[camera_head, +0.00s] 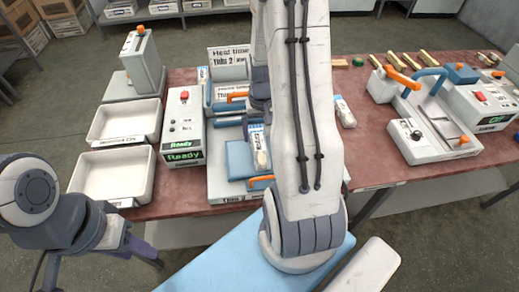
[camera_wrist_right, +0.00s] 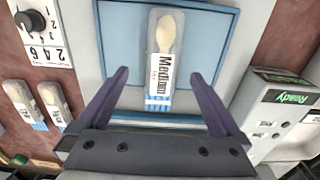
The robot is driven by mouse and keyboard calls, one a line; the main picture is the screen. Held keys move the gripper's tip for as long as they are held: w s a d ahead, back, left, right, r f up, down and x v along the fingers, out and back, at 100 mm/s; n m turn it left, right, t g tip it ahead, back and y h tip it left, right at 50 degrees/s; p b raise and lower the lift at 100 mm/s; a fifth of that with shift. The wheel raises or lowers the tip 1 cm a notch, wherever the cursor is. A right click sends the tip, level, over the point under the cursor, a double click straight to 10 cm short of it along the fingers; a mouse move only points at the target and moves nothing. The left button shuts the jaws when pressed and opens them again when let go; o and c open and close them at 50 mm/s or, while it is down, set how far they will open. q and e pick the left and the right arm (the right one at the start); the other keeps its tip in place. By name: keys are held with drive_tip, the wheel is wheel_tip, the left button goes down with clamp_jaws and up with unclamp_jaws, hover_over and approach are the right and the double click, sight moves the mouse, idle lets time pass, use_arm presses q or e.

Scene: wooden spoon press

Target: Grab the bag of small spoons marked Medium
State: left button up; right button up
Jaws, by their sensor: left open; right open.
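The spoon bag marked Medium (camera_wrist_right: 165,50) is a clear packet with a pale wooden spoon, a white label and blue stripes at one end. It lies on the blue plate (camera_wrist_right: 118,40) of the press. In the head view the bag (camera_head: 260,158) shows beside my right arm. My right gripper (camera_wrist_right: 158,74) is open, one finger to each side of the bag's lower half in the wrist view, with nothing held. Whether the fingers are level with the bag is unclear. My right arm hides part of the press in the head view. My left gripper (camera_head: 143,248) is open, empty, at the lower left.
Other spoon packets (camera_wrist_right: 22,105) lie on the red table (camera_head: 366,150). A control box reading Ready (camera_head: 183,128) stands left of the press, beside white trays (camera_head: 88,184). Another machine (camera_head: 430,130) stands at the right. Signs about heat time (camera_head: 229,55) stand behind the press.

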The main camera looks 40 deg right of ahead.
sight(260, 147)
drive_tip(key=shift+w+a+f+p, duration=0.1)
drive_tip(key=shift+f+p, duration=0.25)
drive_tip(key=shift+f, duration=1.3)
drive_tip(key=shift+w+a+f+p, duration=0.1)
drive_tip(key=shift+f+p, duration=0.2)
drive_tip(key=shift+f, duration=1.35)
drive_tip(key=c, duration=1.5)
drive_tip(key=shift+r, duration=0.1)
